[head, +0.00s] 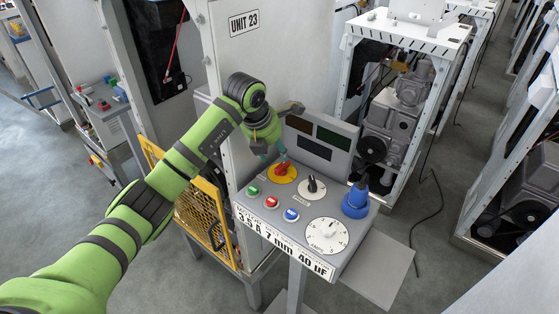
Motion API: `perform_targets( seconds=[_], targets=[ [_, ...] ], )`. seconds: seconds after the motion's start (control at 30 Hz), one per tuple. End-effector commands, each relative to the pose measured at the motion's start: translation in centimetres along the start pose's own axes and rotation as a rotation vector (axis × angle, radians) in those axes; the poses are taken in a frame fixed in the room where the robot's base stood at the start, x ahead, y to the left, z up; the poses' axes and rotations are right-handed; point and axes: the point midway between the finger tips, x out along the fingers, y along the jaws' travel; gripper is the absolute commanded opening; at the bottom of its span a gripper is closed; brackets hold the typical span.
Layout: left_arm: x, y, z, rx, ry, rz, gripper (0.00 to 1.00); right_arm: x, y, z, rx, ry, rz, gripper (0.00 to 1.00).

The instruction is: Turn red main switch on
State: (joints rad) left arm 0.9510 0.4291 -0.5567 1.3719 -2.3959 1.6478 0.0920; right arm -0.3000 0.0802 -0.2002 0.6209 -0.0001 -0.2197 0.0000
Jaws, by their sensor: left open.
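The red main switch (283,169) is a red rotary knob on a yellow round plate (273,175) at the back left of the grey control panel. My left gripper (270,155) comes from the left and above, with its fingertips close to the red knob. It is open. I cannot tell whether the fingers touch the knob, and the gripper and arm hide part of the area behind it. My right gripper is not in view.
Beside the switch are a black knob (312,187) and a blue plug (356,198). Green (253,190), red (272,202) and blue (291,214) buttons and a white dial (326,236) lie in front. A yellow mesh guard (201,205) stands left of the panel.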

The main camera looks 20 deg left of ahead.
Motion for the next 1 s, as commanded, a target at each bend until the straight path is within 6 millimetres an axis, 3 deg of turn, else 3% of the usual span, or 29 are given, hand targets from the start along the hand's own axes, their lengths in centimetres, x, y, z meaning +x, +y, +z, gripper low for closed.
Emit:
perform_targets(
  seconds=[0.2,0.4,0.77,0.9,1.0],
  targets=[
    [3.2,-0.3,0.0,-0.002,0.005,-0.008,0.49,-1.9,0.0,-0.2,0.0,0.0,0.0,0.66],
    [5.6,-0.3,0.0,0.0,0.001,-0.007,0.49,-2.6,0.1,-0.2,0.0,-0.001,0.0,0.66],
    [6.3,-0.2,-0.1,0.002,-0.002,-0.006,0.49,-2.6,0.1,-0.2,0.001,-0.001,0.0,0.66],
    [6.3,-0.2,0.0,0.002,-0.002,-0.006,0.0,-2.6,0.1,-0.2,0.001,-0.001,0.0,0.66],
    [6.3,-0.2,0.0,0.002,-0.002,-0.006,0.0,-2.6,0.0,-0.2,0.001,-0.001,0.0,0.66]
  ],
)
